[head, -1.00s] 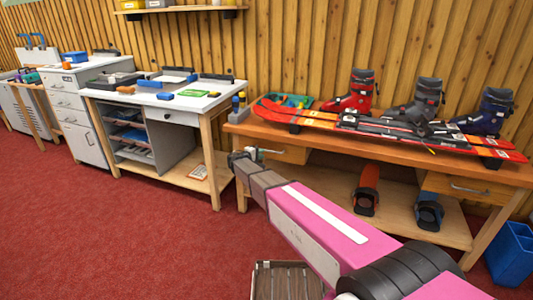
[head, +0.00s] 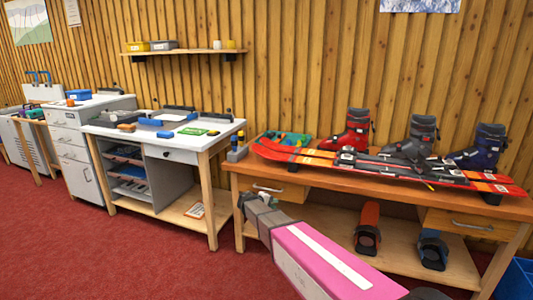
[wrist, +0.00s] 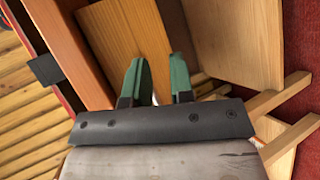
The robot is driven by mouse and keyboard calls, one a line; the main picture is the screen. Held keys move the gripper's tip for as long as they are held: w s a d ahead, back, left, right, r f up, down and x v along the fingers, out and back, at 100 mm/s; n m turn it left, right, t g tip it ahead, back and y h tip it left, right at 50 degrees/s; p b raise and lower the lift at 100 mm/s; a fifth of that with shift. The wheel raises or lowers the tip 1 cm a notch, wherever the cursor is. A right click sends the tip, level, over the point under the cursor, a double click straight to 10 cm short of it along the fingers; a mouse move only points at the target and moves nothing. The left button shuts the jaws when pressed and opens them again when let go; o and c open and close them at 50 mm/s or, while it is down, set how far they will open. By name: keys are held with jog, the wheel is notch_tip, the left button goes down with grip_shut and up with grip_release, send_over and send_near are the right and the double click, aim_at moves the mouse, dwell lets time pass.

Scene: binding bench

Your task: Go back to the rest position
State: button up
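My gripper (wrist: 158,62) shows in the wrist view as two green fingers, apart, with nothing between them. In the head view the end of my arm is near the left end of the wooden ski bench (head: 400,184), low in front of it; its fingers are too small to make out there. In the wrist view a wooden panel (wrist: 125,40) lies behind the fingers. I see no object held.
The ski bench carries red skis (head: 300,156), a red boot (head: 353,130), a grey boot (head: 420,138) and a blue boot (head: 483,148). A white-topped workbench (head: 150,141) stands left of it. A blue bin (head: 517,280) is at lower right. Red carpet (head: 90,250) is open at left.

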jog(key=s+d+m+g+y, duration=0.2)
jog(key=s+d, duration=0.3)
jog(key=s, duration=0.5)
jog(key=s+d+f+m+g+y, duration=0.1)
jog(key=s+d+m+g+y, duration=0.2)
jog(key=s+d, duration=0.3)
jog(key=s+d+m+g+y, duration=0.3)
jog(key=s+d+y, duration=0.2)
jog(key=s, duration=0.9)
jog(key=shift+d+f, duration=0.25)
jog(key=shift+d, duration=0.4)
